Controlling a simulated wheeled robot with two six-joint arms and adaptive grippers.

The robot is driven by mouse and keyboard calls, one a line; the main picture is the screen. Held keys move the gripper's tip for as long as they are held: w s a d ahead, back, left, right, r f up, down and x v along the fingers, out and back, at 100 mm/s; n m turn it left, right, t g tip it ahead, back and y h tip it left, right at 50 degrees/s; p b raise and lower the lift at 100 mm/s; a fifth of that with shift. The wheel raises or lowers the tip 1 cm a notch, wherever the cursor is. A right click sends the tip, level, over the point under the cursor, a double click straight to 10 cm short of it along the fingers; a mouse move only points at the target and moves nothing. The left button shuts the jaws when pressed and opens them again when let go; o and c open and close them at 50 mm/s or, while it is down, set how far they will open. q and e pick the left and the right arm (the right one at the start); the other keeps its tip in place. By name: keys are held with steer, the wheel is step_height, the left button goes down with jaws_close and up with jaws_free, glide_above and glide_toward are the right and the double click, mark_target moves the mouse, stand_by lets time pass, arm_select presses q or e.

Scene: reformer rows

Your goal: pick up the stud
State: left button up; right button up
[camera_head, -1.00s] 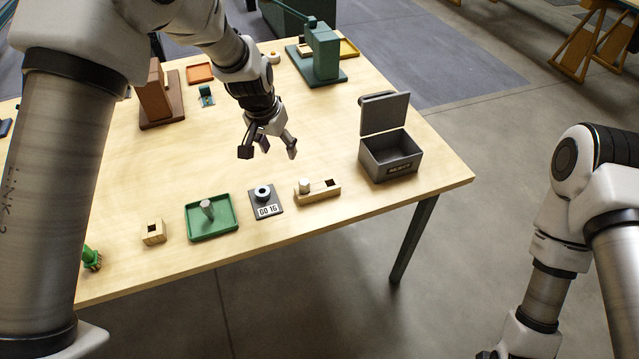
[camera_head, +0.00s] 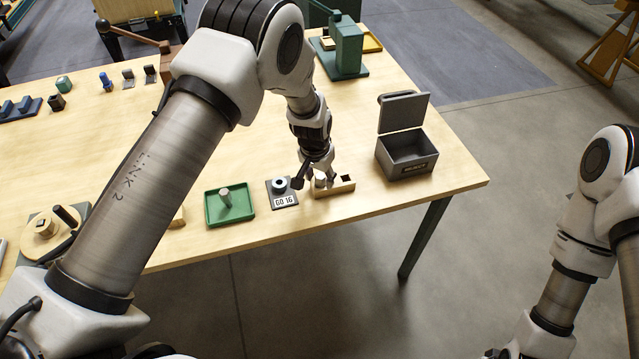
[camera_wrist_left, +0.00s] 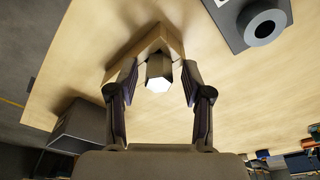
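A short pale cylinder (camera_head: 320,181), which I take for the stud, stands upright in one end of a small wooden block (camera_head: 342,188). In the left wrist view the stud (camera_wrist_left: 158,72) shows a bright end, with the wooden block (camera_wrist_left: 150,45) beyond it. My left gripper (camera_head: 316,180) is low over the block. Its fingers (camera_wrist_left: 157,82) are open on either side of the stud, with a gap at each side. In the head view the fingers partly hide the stud. My right arm is at the right; its gripper is out of view.
A gauge plate with a ring (camera_head: 279,185) stands just left of the block. A green tray (camera_head: 243,213) holding a grey cylinder (camera_head: 225,196) is farther left. An open grey box (camera_head: 405,160) stands to the right. The table's front edge is close to the block.

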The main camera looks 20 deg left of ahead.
arm_select(q)
steer(key=shift+d, duration=0.1)
jaws_close()
